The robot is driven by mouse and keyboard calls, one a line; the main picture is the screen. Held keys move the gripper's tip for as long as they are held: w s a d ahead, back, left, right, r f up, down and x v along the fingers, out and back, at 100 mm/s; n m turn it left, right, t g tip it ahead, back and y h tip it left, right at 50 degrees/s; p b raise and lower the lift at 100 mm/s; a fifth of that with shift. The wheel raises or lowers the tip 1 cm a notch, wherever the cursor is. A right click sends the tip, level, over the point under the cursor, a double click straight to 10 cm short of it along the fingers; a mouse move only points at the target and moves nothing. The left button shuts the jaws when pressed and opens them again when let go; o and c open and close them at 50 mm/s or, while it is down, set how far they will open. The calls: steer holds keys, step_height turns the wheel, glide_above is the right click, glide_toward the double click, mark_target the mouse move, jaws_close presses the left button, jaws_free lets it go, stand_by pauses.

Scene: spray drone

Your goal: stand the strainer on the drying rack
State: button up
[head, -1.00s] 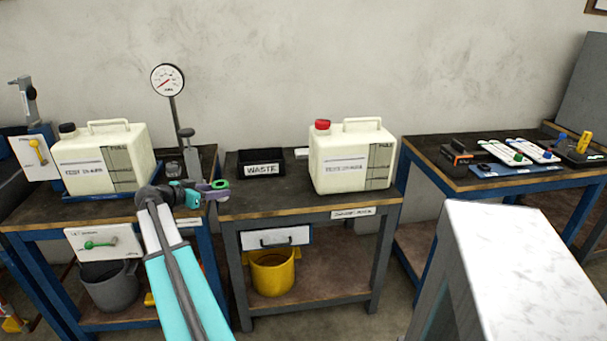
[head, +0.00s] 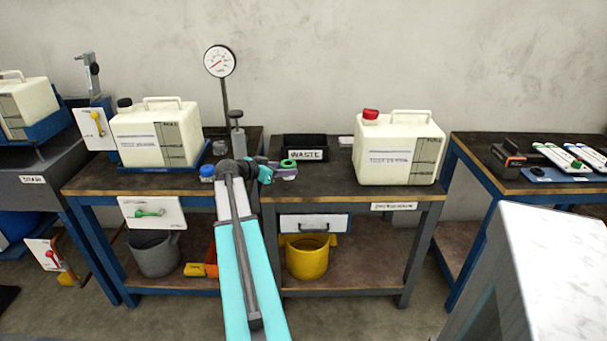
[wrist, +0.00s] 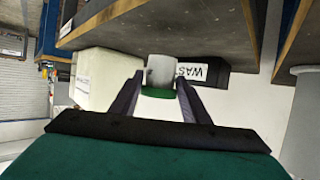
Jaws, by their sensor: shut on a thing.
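My gripper (head: 272,170) is shut on a small grey cylinder with a green rim, seemingly the strainer (head: 287,172), and holds it above the front of the middle bench. In the wrist view, the strainer (wrist: 160,70) sits between the two fingertips (wrist: 160,84), with its green end toward the camera. The black WASTE tray (head: 305,152) is just behind it. I cannot make out a drying rack for certain. The bench label (head: 394,206) is too small to read surely.
A white jug with a red cap (head: 400,148) stands right of the WASTE tray. Another jug with a dark cap (head: 156,136) stands left, near a gauge (head: 219,61) and a blue-capped item (head: 207,171). A yellow bucket (head: 306,258) is below. A pale cabinet (head: 560,260) fills the right foreground.

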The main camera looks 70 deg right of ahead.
steer(key=s+d, duration=0.2)
steer(key=s, duration=0.1)
steer(key=s+d, duration=0.1)
steer(key=d, duration=0.1)
steer(key=shift+s+f+p, duration=0.15)
steer(key=shift+f+p, duration=0.15)
steer(key=shift+p, duration=0.05)
steer(key=shift+s+d, duration=0.1)
steer(key=shift+s+d, duration=0.2)
steer(key=shift+s, duration=0.05)
steer(key=shift+s+d+f, duration=0.2)
steer(key=shift+f+p, duration=0.4)
steer(key=shift+f, duration=1.2)
steer(key=shift+f, duration=0.15)
steer(key=o, duration=1.1)
steer(key=b+v, duration=0.1)
steer(key=v, duration=1.1)
steer(key=shift+a+b, duration=0.1)
steer(key=shift+b, duration=0.3)
